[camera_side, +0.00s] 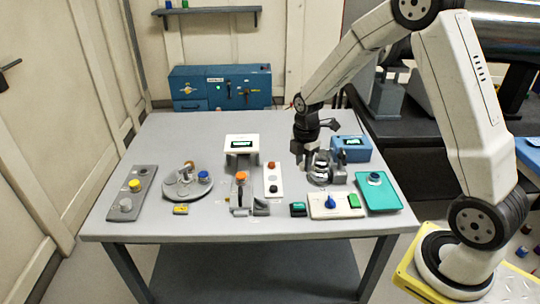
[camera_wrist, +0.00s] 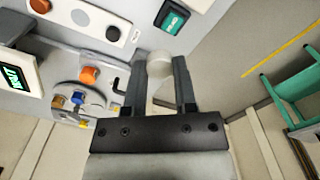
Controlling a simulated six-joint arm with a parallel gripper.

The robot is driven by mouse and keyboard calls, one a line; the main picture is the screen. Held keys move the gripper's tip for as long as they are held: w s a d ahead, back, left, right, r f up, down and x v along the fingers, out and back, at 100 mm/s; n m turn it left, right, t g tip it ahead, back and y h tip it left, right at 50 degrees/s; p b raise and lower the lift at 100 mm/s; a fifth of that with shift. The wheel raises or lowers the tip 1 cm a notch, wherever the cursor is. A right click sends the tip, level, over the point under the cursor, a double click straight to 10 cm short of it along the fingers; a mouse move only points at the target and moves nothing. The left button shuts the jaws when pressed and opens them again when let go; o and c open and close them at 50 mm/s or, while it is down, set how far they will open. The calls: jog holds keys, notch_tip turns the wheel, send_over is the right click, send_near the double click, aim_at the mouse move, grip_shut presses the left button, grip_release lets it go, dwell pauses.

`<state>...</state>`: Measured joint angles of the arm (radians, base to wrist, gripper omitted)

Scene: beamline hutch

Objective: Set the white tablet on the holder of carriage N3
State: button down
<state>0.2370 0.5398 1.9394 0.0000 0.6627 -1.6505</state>
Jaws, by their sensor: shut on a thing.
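My gripper (camera_wrist: 160,72) is shut on the white tablet (camera_wrist: 158,64), a pale round piece between the two dark fingertips in the wrist view. In the side view my gripper (camera_side: 312,170) is over the right half of the table, behind the white panel with a blue knob. The tablet cannot be made out there. No N3 label is readable, so I cannot tell which part is carriage N3 or its holder. A grey round plate (camera_side: 172,192) with a blue cap (camera_side: 203,177) and other small parts stands left of centre, apart from my gripper.
A button panel (camera_side: 272,188), a stand with an orange top (camera_side: 241,177) and a white display box (camera_side: 242,143) stand left of my gripper. A blue display box (camera_side: 358,153) and teal tray (camera_side: 385,203) are at right. The panel with the blue knob (camera_side: 330,202) is in front.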

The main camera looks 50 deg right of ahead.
jog(key=w+a, duration=0.2)
jog(key=w, duration=0.7)
send_over(241, 175)
jog(key=shift+f, duration=0.1)
jog(key=shift+f, duration=0.2)
jog(key=shift+f, duration=3.15)
jog(key=shift+f, duration=0.6)
jog(key=shift+c, duration=1.6)
grip_release()
